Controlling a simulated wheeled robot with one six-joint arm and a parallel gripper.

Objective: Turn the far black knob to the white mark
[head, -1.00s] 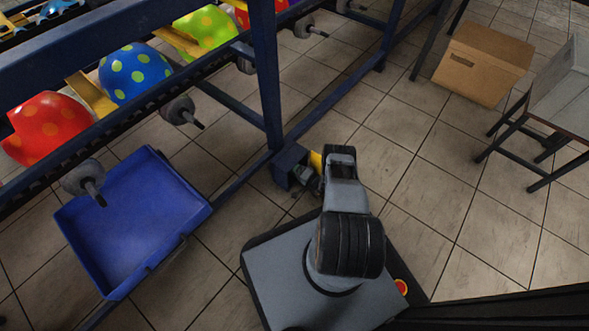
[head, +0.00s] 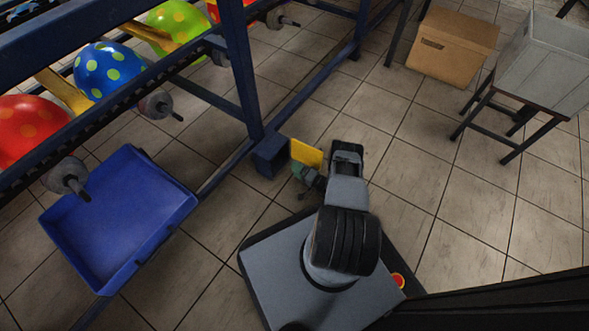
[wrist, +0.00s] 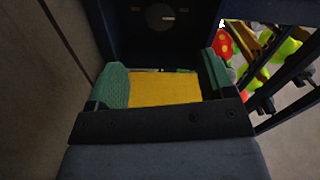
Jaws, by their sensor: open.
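In the wrist view, a round black knob (wrist: 161,17) with a short pale line on its face sits on a dark blue panel (wrist: 205,16) at the top. A small light mark shows on the panel to its left. My gripper (wrist: 164,72) is open, with a green pad on each finger, and the knob is ahead of it, apart from the fingers. A flat yellow surface (wrist: 165,91) shows between the fingers; I cannot tell what it belongs to. In the head view, my gripper (head: 303,172) is beside the blue frame's post. The knob cannot be made out there.
A blue frame (head: 238,65) with spotted balloons (head: 122,70) and grey rollers (head: 68,177) runs along the left. A cardboard box (head: 452,48) and a grey crate (head: 548,65) are at the upper right. Tiled floor right of me is clear.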

